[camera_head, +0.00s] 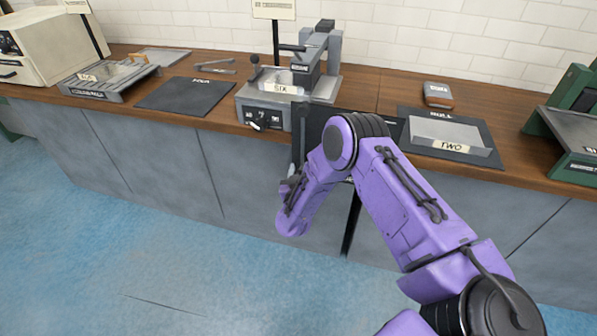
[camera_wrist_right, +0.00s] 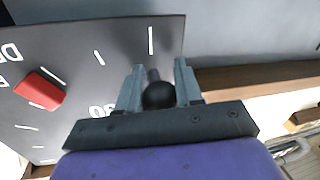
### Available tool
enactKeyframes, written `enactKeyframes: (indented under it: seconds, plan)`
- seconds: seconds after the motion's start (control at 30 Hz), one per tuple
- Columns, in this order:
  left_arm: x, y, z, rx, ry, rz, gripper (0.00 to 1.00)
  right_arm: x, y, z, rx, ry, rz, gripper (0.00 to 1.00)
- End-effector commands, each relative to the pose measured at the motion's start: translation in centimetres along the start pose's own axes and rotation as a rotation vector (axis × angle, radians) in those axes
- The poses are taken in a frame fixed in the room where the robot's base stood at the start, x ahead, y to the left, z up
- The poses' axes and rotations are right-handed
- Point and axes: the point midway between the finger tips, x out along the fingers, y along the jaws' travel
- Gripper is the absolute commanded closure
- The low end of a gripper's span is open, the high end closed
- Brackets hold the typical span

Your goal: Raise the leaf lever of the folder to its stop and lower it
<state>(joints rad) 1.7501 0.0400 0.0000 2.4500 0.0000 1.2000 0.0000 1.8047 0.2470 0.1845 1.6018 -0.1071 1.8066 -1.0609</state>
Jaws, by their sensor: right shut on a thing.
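In the right wrist view a black ball knob (camera_wrist_right: 158,95) on a short stem sits between the two grey fingers of my right gripper (camera_wrist_right: 157,73), which is shut on it. Behind it is a dark dial plate (camera_wrist_right: 120,30) with white tick marks, part of a number that reads like 90, and a red pointer (camera_wrist_right: 40,90) at left. In the head view my purple right arm hides most of the folder; a dark panel (camera_head: 316,118) shows behind its elbow. The lever's height cannot be told there. My left gripper is not in view.
A grey machine (camera_head: 262,107) labelled SIX stands left of my arm on the wooden counter (camera_head: 215,125). A black mat (camera_head: 185,95) lies farther left. At right are a mat with a grey tray (camera_head: 450,137) labelled TWO and a green machine (camera_head: 560,115). The blue floor is clear.

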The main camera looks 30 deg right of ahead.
Motion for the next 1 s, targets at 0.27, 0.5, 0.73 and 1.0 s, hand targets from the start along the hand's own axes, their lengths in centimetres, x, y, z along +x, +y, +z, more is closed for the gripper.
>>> enactKeyframes:
  seconds: [0.27,0.5,0.73,1.0]
  plan:
    - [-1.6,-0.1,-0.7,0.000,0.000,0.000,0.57,-0.5,2.1,0.0,-0.105,-0.021,-0.008,1.00]
    - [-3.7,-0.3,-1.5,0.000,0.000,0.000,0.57,-1.1,5.4,-0.1,-0.268,-0.052,-0.014,1.00]
    - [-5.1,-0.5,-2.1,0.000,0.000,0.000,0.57,-1.6,8.1,-0.3,-0.405,-0.079,-0.019,1.00]
    - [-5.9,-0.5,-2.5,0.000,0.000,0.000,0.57,-2.0,9.8,-0.5,-0.497,-0.098,-0.023,1.00]
